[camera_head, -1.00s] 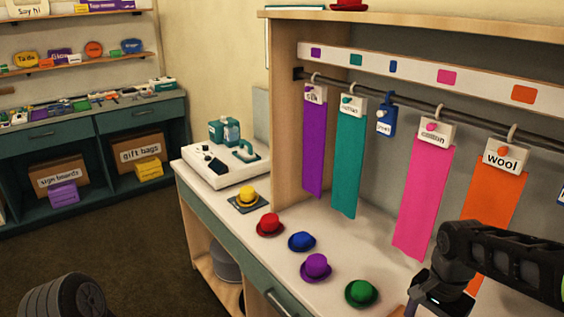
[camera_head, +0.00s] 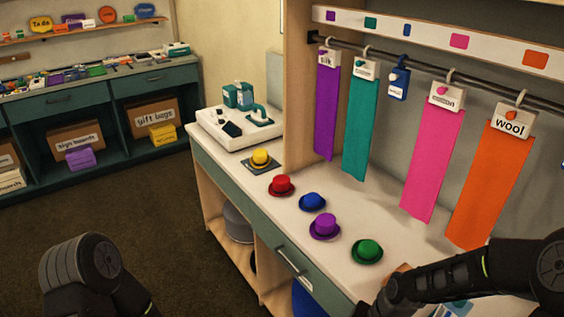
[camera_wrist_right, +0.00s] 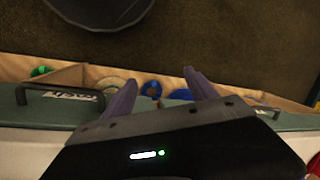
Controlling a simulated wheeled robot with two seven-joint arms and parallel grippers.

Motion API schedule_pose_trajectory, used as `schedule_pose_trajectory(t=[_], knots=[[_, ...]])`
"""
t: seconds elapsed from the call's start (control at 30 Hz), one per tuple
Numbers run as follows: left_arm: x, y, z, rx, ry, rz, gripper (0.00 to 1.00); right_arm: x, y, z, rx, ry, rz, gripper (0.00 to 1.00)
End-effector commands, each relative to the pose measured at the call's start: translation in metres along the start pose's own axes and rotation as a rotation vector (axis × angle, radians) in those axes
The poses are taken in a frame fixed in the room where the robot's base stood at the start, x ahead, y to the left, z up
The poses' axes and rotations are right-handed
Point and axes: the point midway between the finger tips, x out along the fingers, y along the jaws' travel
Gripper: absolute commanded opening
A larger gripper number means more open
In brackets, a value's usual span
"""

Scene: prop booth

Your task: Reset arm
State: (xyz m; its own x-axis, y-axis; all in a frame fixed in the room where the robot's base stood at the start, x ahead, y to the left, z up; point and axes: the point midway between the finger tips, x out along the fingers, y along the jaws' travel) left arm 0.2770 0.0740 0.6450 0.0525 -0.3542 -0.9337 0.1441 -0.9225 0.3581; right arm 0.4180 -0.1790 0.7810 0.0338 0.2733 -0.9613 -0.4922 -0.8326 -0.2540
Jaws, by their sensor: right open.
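My right arm comes in low from the right in the head view, over the front part of the counter (camera_head: 292,205). Its gripper is at or below the bottom edge there and is not clear. In the right wrist view my right gripper (camera_wrist_right: 160,92) is open, its two fingers apart with nothing between them. The fingers point over the counter's front edge, toward the open shelves and floor. My left arm shows only as a dark rounded link at the lower left of the head view; its gripper is out of view.
Yellow (camera_head: 261,158), red (camera_head: 281,185), blue (camera_head: 312,201), purple (camera_head: 324,227) and green (camera_head: 367,251) hats stand on the counter. Fabric strips, including an orange one (camera_head: 487,180), hang from a rail (camera_head: 430,72). A drawer handle (camera_wrist_right: 65,97) is close to my right gripper. Floor at left is open.

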Motion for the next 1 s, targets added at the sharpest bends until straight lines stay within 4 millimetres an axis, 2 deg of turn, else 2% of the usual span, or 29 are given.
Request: schedule_pose_trajectory(t=[0.03, 0.1, 0.2, 0.3, 0.4, 0.47, 1.0], knots=[[0.000, 0.000, 0.000, 0.000, 0.000, 0.000, 0.00, 0.034, -0.004, 0.026, -0.053, -0.034, -0.022, 0.67], [0.000, 0.000, 0.000, 0.000, 0.000, 0.000, 0.00, 0.075, -0.007, 0.060, -0.135, -0.050, -0.061, 0.67], [0.000, 0.000, 0.000, 0.000, 0.000, 0.000, 0.00, 0.119, -0.002, 0.107, -0.235, -0.049, -0.091, 0.67], [0.000, 0.000, 0.000, 0.000, 0.000, 0.000, 0.00, 0.142, 0.008, 0.139, -0.308, -0.035, -0.094, 0.67], [0.000, 0.000, 0.000, 0.000, 0.000, 0.000, 0.00, 0.152, 0.015, 0.156, -0.350, -0.021, -0.089, 0.67], [0.000, 0.000, 0.000, 0.000, 0.000, 0.000, 0.00, 0.154, 0.017, 0.160, -0.363, -0.016, -0.087, 0.67], [0.000, 0.000, 0.000, 0.000, 0.000, 0.000, 0.00, 0.155, 0.017, 0.159, -0.368, -0.010, -0.087, 0.67]])
